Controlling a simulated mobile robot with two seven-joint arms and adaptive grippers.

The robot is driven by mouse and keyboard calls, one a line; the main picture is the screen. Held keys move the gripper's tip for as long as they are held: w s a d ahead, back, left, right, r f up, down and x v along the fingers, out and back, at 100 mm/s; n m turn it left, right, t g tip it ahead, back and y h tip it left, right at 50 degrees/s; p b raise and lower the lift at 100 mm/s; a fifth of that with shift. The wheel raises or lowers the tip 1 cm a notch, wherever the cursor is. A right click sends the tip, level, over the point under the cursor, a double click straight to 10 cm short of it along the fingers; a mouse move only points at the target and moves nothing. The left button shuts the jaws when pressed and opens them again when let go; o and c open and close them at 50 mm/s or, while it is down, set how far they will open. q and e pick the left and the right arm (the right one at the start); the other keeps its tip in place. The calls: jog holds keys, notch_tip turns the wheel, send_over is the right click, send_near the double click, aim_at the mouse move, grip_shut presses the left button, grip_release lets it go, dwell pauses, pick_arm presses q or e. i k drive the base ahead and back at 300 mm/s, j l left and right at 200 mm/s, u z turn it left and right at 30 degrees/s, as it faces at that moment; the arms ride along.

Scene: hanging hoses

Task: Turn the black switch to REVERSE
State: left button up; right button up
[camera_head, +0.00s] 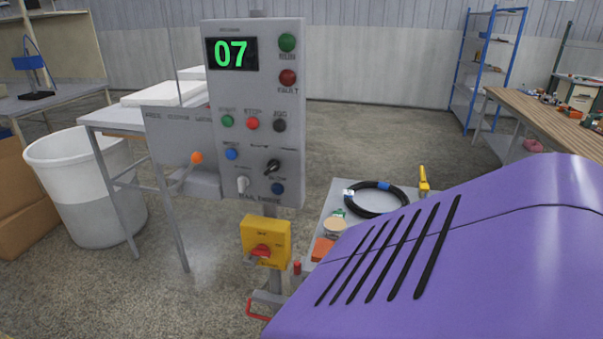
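The black switch (272,167) is a small rotary knob low on the right side of the grey control panel (213,110). Its handle sits at a slant, from lower left to upper right. The lettering around it is too small to read, so I cannot tell which position it marks. A blue button (277,188) is just below it, a grey-white knob (242,184) to its lower left, and another blue button (232,154) to its left. The panel's display reads 07. Neither of my grippers is in view.
An orange-ended lever (196,158) sticks out left of the panel. A yellow switch box (265,240) with a red handle is below it. A large purple slotted surface (470,260) fills the lower right, close by. A black hose coil (375,198) lies behind it.

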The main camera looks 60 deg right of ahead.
aim_at(273, 165)
jog(key=z, duration=1.75)
jog(key=i+j+z, duration=0.2)
